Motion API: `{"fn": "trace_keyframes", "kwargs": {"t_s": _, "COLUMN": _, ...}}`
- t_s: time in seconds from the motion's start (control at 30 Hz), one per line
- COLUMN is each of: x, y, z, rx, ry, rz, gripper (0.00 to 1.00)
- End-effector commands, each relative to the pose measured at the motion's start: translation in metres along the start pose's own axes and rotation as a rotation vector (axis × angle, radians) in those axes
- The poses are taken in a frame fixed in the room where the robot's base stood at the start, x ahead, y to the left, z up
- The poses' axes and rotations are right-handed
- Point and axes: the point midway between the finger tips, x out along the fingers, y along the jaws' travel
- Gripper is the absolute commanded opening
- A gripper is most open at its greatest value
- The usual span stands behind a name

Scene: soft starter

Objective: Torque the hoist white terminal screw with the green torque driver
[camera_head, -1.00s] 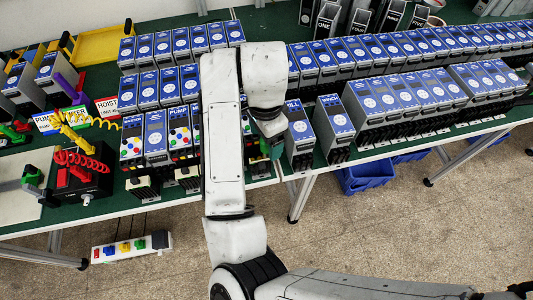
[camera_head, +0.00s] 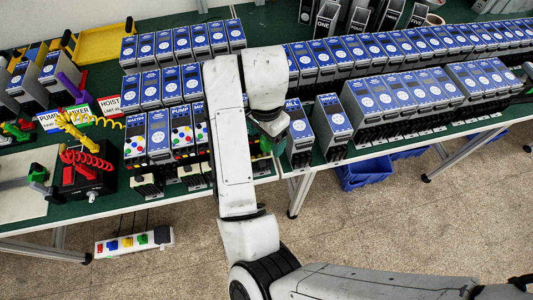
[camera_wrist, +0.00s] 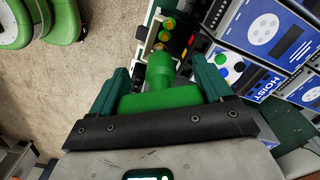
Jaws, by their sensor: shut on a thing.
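In the wrist view my gripper (camera_wrist: 163,88) has its teal jaws shut on the green torque driver (camera_wrist: 168,70), whose narrower end points up the picture toward a pale terminal strip (camera_wrist: 150,32). Round green, orange-yellow and red parts show just beyond the driver. The driver's tip and the white screw cannot be made out, so contact cannot be told. In the head view my gripper (camera_head: 266,146) is at the front table edge, mostly hidden by my wrist.
Rows of blue-faced units (camera_head: 385,92) fill the table on both sides of my arm. A red HOIST sign (camera_head: 109,104) lies at left, near a black box with a red coiled cord (camera_head: 92,178). A blue bin (camera_head: 364,174) is under the table.

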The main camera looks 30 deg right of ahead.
Motion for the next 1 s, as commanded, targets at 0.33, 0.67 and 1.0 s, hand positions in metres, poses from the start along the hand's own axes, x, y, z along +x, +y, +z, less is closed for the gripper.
{"fn": "trace_keyframes", "kwargs": {"t_s": 0.33, "x": 0.0017, "y": -0.0012, "z": 0.0001, "rx": 0.315, "ry": -0.001, "rz": -0.001, "gripper": 0.49}}
{"fn": "trace_keyframes", "kwargs": {"t_s": 0.67, "x": 0.0, "y": -0.0011, "z": 0.0, "rx": 0.345, "ry": 0.0, "rz": -0.001, "gripper": 0.49}}
{"fn": "trace_keyframes", "kwargs": {"t_s": 1.0, "x": 0.0032, "y": -0.0019, "z": -0.0001, "rx": 0.546, "ry": -0.002, "rz": -0.001, "gripper": 0.49}}
